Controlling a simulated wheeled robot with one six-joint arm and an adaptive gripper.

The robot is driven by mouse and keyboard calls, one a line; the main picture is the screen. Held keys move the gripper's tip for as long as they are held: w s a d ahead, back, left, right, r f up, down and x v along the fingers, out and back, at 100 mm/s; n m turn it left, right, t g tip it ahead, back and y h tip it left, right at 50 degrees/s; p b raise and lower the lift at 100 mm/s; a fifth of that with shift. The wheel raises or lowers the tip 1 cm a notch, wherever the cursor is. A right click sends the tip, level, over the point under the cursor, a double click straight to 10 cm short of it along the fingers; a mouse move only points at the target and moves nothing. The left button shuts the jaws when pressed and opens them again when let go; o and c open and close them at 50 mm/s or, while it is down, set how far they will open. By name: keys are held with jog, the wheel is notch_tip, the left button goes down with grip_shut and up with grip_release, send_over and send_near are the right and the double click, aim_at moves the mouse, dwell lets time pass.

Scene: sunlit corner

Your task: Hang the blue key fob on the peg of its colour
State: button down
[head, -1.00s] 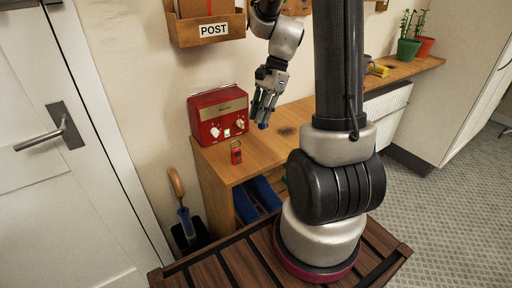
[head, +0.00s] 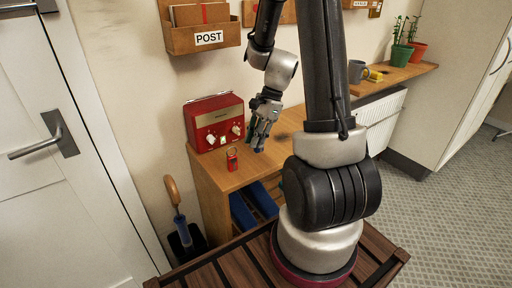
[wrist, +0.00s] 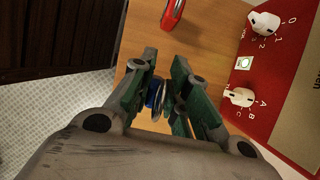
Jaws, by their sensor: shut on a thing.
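My gripper (head: 260,136) is over the wooden shelf top, to the right of the red radio. In the wrist view my gripper (wrist: 160,92) has its green-padded fingers closed around the blue key fob (wrist: 151,93), with a metal ring beside it. The fob is mostly hidden by the fingers. In the head view only a small dark blue bit shows at the fingertips. A wooden board (head: 289,14) on the wall above is partly hidden by my arm. I cannot make out the pegs or their colours.
The POST letter rack (head: 208,38) hangs above. A grey mug (head: 356,71), a yellow item (head: 375,75) and plants stand farther right.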

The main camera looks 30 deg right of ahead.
aim_at(256, 152)
jog(key=shift+f, duration=1.5)
jog(key=shift+f, duration=0.15)
jog(key=c, duration=1.4)
grip_release()
jog(key=shift+o, duration=0.2)
